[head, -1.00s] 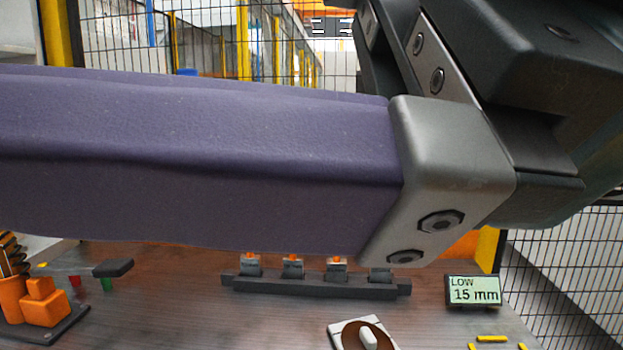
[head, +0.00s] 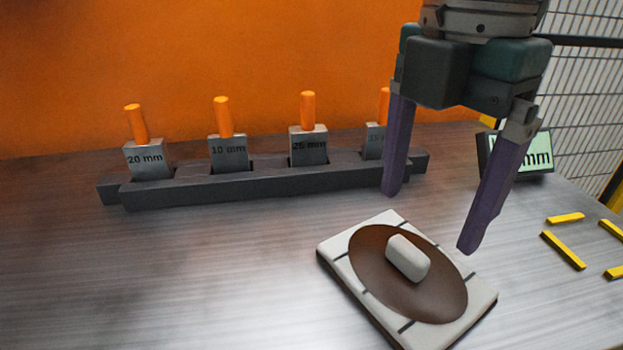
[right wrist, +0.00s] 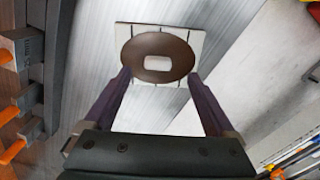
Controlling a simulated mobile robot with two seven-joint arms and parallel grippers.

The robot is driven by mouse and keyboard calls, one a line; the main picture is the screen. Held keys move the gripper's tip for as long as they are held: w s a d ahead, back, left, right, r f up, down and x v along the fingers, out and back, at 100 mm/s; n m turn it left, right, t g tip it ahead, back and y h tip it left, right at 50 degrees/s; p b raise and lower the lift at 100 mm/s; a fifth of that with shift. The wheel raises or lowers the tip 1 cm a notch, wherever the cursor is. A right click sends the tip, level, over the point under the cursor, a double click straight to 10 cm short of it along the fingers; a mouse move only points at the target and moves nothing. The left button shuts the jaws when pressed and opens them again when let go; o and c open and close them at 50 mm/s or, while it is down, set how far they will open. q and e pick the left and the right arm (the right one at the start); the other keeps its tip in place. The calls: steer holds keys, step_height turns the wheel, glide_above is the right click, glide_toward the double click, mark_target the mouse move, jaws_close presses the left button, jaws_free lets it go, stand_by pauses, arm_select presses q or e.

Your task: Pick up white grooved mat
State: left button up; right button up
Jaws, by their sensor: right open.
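The white grooved mat (head: 336,258) lies flat on the table, turned at an angle, with dark grooves at its edges. A brown oval disc (head: 373,282) with a white rounded block (head: 408,257) at its middle lies on it and covers most of its face. The mat also shows in the right wrist view (right wrist: 124,35), beyond the fingertips. My right gripper (head: 430,222) is open and empty, its two purple fingers pointing down, above and behind the mat and apart from it. My left gripper is not in view.
A dark rack (head: 270,183) holding several grey blocks with orange pegs and millimetre labels stands behind the mat, close to one finger. A display (head: 537,157) stands behind the right gripper. Yellow strips (head: 563,250) mark the table at right. The table's left front is clear.

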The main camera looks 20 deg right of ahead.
mark_target(410, 248)
steer(key=f, duration=0.5)
steer(key=shift+a+f, duration=0.25)
steer(key=shift+f, duration=0.05)
steer(key=shift+w, duration=0.1)
jaws_close()
stand_by(0.4)
steer(key=shift+r, duration=0.15)
